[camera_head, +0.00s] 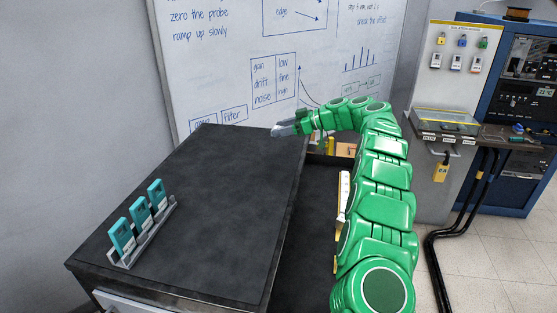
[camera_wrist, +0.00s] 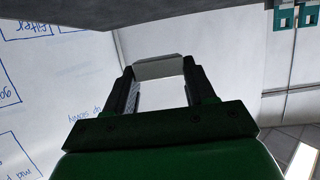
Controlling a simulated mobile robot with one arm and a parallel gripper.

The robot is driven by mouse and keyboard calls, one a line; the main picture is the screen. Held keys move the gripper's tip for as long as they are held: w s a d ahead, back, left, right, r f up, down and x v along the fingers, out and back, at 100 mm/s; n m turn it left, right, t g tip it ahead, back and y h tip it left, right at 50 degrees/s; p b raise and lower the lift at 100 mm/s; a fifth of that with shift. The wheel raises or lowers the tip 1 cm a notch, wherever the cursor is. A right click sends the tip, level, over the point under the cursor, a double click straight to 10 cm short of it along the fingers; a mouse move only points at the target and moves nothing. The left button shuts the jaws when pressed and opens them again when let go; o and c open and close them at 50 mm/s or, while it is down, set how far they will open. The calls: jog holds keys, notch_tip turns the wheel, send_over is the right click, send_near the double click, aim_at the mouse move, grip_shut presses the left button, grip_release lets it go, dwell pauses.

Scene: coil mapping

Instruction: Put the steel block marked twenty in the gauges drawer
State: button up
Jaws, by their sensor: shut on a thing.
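My gripper (camera_head: 285,129) is at the far right corner of the dark cabinet top, at the end of my green arm. In the wrist view my gripper (camera_wrist: 160,82) is shut on a pale grey steel block (camera_wrist: 160,68), held between the two black fingers. No marking can be read on the block. To the right of the cabinet top, a dark recessed space (camera_head: 315,195) lies lower down, partly hidden by my arm. It looks like an open drawer, but no gauges label can be read.
The dark cabinet top (camera_head: 200,190) is mostly clear. A rack with teal devices (camera_head: 141,220) stands at its left front. Small yellow and brown items (camera_head: 345,150) show behind the recess. A whiteboard (camera_head: 230,60) stands behind. A grey panel with padlocks (camera_head: 460,50) is at right.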

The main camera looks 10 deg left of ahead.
aim_at(283, 159)
jog(key=shift+f, duration=4.8)
jog(key=shift+f, duration=0.25)
jog(key=o, duration=1.1)
